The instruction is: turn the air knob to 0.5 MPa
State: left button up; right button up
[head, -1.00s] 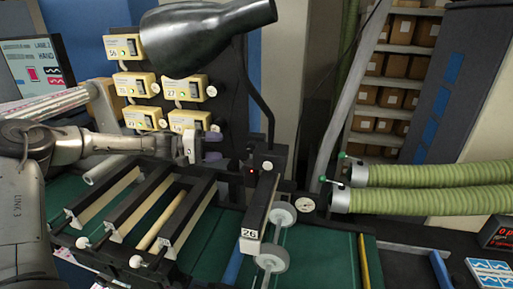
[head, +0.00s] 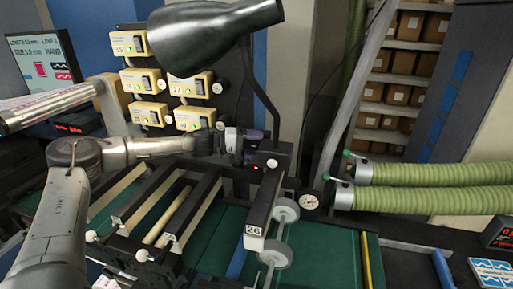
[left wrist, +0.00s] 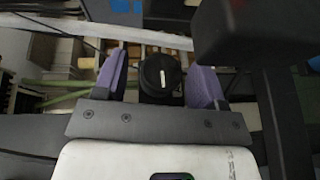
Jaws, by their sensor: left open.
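In the left wrist view a round black knob (left wrist: 160,76) with a white pointer line shows between the purple fingers of my left gripper (left wrist: 161,83). The line is nearly upright in that picture. The fingers are open, one on each side of the knob, with a gap visible at the left; I cannot tell how deep they reach. In the head view my left gripper (head: 247,141) is at the black post beside the lamp stem, and it hides the knob there. A small round white gauge (head: 310,201) sits lower right; its reading is too small. My right gripper is out of view.
A black lamp shade (head: 215,35) hangs above the gripper. Yellow control boxes (head: 140,80) stand behind my arm. A black bar labelled 26 (head: 262,215) with grey rollers lies below. Green hoses (head: 430,173) run at the right. A dark block fills the wrist view's upper right.

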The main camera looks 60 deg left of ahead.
pick_arm(q)
jog(key=shift+w+d+f, duration=0.1)
jog(key=shift+w, duration=0.1)
jog(key=shift+w, duration=0.1)
jog(key=shift+c, duration=0.5)
jog(key=c, duration=0.8)
jog(key=shift+r+g+p, duration=0.25)
jog(key=shift+g+p, duration=0.05)
jog(key=shift+p, duration=0.2)
jog(key=m+g+y+p, duration=0.1)
jog(key=g+y+p, duration=0.1)
jog(key=p, duration=0.4)
jog(key=shift+d+r+g, duration=0.1)
jog(key=shift+g, duration=0.5)
jog(key=shift+m+g+y+p, duration=0.5)
jog(key=shift+g+y+p, duration=0.15)
jog(key=shift+p, duration=0.55)
jog(key=shift+f, duration=0.2)
